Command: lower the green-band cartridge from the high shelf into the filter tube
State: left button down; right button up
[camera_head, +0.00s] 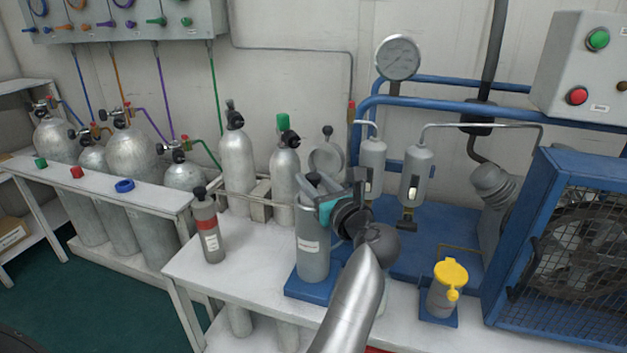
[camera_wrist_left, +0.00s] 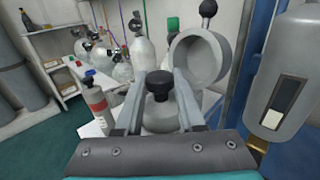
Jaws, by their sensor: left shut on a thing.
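The filter tube (camera_head: 313,255) is a grey, labelled cylinder standing upright on a blue base. Its round lid (camera_head: 327,158) stands open behind it and also shows in the left wrist view (camera_wrist_left: 198,58). My left gripper (camera_head: 314,190) is over the tube's mouth, its fingers either side of a black knob (camera_wrist_left: 158,84) on a cartridge. The gripper is shut on this cartridge, which sits upright at the tube's mouth. Its body and any green band are hidden, so I cannot tell how deep it is. My right gripper is not in view.
A red-band cartridge (camera_head: 207,232) stands on the white bench (camera_head: 200,268), left of the tube. A yellow-capped container (camera_head: 448,285) stands to the right. Two grey canisters (camera_head: 414,176) and blue pipes (camera_head: 460,83) are close behind. A blue compressor cage (camera_head: 560,240) stands far right.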

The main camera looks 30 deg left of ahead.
pick_arm(q)
jog(key=shift+f+b, duration=1.3)
jog(key=shift+f, duration=0.05)
jog(key=c, duration=0.7)
grip_release()
jog(key=shift+r, duration=0.1)
jog(key=shift+c, duration=0.2)
jog(key=o, duration=0.3)
jog(key=shift+d, duration=0.1)
notch_tip(320, 180, up, 20)
jog(key=p, duration=1.8)
jog(key=shift+r, duration=0.25)
